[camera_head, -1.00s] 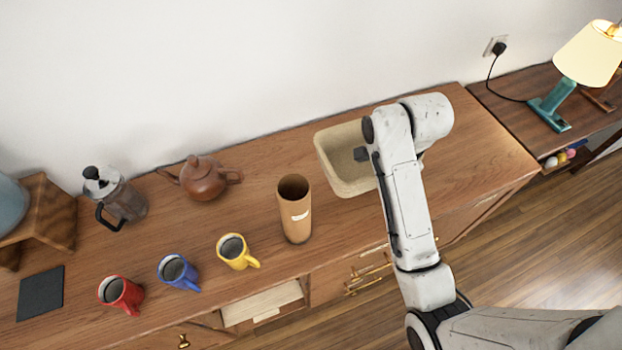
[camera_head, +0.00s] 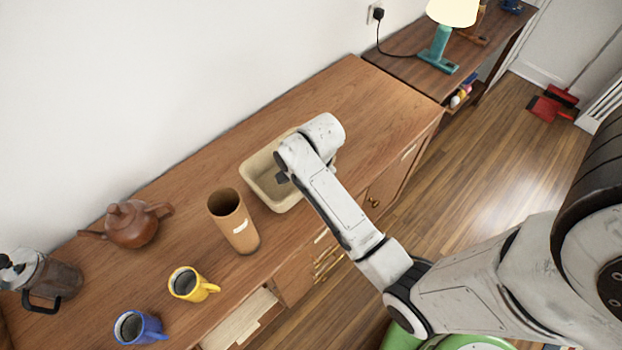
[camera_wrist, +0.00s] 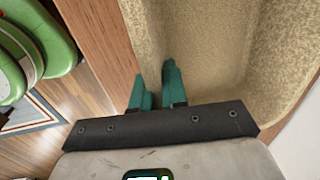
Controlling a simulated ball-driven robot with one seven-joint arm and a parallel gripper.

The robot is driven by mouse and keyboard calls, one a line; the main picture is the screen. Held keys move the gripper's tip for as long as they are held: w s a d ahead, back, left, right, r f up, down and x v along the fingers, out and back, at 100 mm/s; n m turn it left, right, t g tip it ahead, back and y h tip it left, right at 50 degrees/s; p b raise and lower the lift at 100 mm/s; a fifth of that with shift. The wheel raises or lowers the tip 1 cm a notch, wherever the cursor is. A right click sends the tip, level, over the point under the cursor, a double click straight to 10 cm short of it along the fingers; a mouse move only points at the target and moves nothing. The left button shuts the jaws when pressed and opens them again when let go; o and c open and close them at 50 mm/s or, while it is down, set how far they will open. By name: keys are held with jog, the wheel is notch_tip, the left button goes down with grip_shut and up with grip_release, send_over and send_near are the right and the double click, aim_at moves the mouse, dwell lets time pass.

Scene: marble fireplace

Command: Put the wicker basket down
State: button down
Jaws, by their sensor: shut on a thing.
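The wicker basket (camera_head: 262,168) is a pale beige, open-topped box over the cabinet top in the head view, behind and to the right of the brown cylinder. It appears empty where I can see inside; my arm covers its right part. In the wrist view, the basket (camera_wrist: 202,40) fills the upper right. My gripper (camera_wrist: 155,84) has teal fingers on either side of the basket's wall and is shut on it. I cannot tell whether the basket's base touches the wood.
The brown cylinder (camera_head: 240,228) stands close to the basket. The yellow mug (camera_head: 185,283), blue mug (camera_head: 138,327), teapot (camera_head: 134,226) and coffee press (camera_head: 50,280) are further left. The cabinet top (camera_head: 365,105) is clear right of and behind the basket. A lamp (camera_head: 440,45) stands on the further table.

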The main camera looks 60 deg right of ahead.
jog(key=c, duration=1.2)
grip_release()
jog(key=shift+f, duration=0.1)
jog(key=shift+o, duration=0.2)
